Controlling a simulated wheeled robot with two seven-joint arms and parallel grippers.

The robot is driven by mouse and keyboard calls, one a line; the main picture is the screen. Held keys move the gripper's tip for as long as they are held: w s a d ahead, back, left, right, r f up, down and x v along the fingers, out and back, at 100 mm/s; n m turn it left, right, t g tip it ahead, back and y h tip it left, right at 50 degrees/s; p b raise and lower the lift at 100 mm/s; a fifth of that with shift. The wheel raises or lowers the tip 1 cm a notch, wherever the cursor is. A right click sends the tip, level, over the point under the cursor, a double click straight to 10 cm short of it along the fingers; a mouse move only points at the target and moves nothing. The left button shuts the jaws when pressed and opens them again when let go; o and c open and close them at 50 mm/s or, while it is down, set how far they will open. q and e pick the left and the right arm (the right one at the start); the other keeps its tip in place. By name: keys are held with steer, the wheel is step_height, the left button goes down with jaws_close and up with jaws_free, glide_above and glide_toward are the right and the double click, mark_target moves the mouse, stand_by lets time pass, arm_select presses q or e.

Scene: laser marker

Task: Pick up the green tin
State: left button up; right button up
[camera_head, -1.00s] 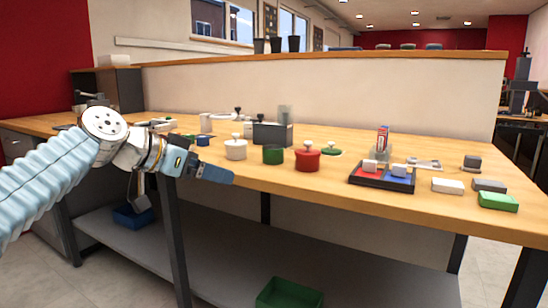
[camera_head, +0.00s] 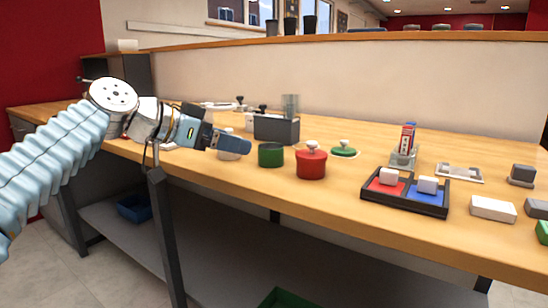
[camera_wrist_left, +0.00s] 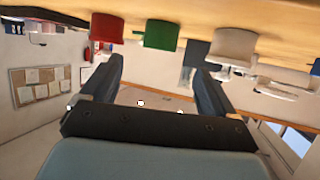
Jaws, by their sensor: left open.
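The green tin (camera_head: 271,155) stands upright on the wooden table, its top without a lid. A green lid (camera_head: 344,150) with a pale knob lies on the table to its right. My left gripper (camera_head: 233,143) is at the left of the green tin, apart from it, and partly covers a white tin (camera_head: 230,155). In the left wrist view, which looks upside down, the jaws (camera_wrist_left: 158,75) are open and empty, and the green tin (camera_wrist_left: 161,35) shows beyond them between the red and white tins. My right gripper is in neither view.
A red lidded tin (camera_head: 311,166) stands close right of the green tin. A dark grey box (camera_head: 277,130) is behind it. A black tray (camera_head: 405,201) with red and blue sections is further right. The table front edge before the tin is clear.

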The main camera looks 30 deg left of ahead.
mark_target(265, 146)
arm_select(q)
steer(key=x, duration=0.4)
steer(key=shift+w+d+f, duration=0.1)
steer(key=shift+w+d, duration=0.05)
steer(key=shift+w, duration=0.05)
steer(key=x, duration=0.5)
steer(key=shift+w+d, duration=0.1)
steer(key=shift+w, duration=0.3)
steer(key=c, duration=1.2)
steer(key=shift+r, duration=0.25)
steer(key=shift+r, duration=0.1)
